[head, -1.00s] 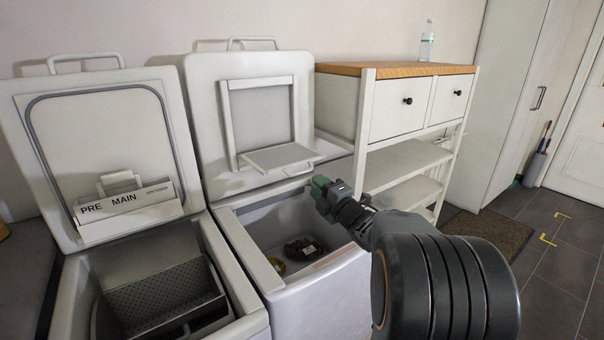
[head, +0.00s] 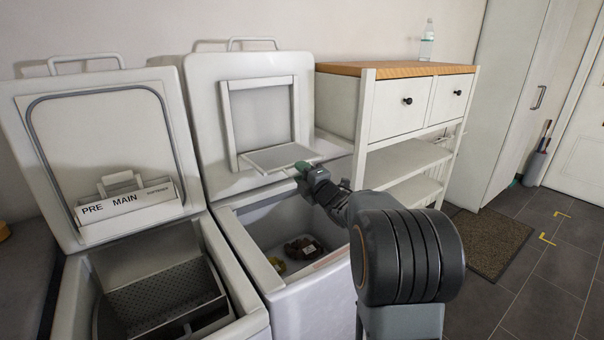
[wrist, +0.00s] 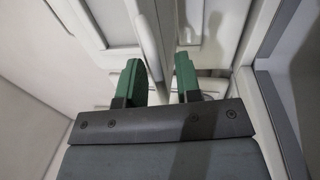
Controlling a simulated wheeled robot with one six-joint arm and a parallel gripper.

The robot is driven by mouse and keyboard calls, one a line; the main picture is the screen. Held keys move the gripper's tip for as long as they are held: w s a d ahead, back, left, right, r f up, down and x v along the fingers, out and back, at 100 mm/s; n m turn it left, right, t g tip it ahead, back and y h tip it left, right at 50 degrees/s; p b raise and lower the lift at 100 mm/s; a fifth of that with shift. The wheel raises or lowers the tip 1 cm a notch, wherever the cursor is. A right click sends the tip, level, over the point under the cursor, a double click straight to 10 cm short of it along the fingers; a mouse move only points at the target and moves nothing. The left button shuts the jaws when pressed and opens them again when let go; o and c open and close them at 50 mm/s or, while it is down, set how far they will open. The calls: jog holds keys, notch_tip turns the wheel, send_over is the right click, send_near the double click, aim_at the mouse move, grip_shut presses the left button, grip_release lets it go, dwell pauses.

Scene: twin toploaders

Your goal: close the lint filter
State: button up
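The lint filter (head: 280,157) is a grey mesh flap with a pale frame, set in the raised lid of the right machine. It is folded down and juts out below its frame opening. My gripper (head: 302,167) is at the flap's right front corner, where the handle shows in part behind the fingers. In the wrist view the two green fingers (wrist: 160,82) are apart, and a pale panel edge (wrist: 154,45) runs toward the gap between them. I cannot tell whether they touch it.
The left machine's lid (head: 105,135) is also up, with a drawer labelled PRE and MAIN. Some items (head: 302,247) lie in the right machine's open tub. A white shelf unit (head: 360,110) with a wooden top stands close on the right. A bottle (head: 427,42) is on it.

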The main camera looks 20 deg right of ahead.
grip_shut()
dwell(0.3)
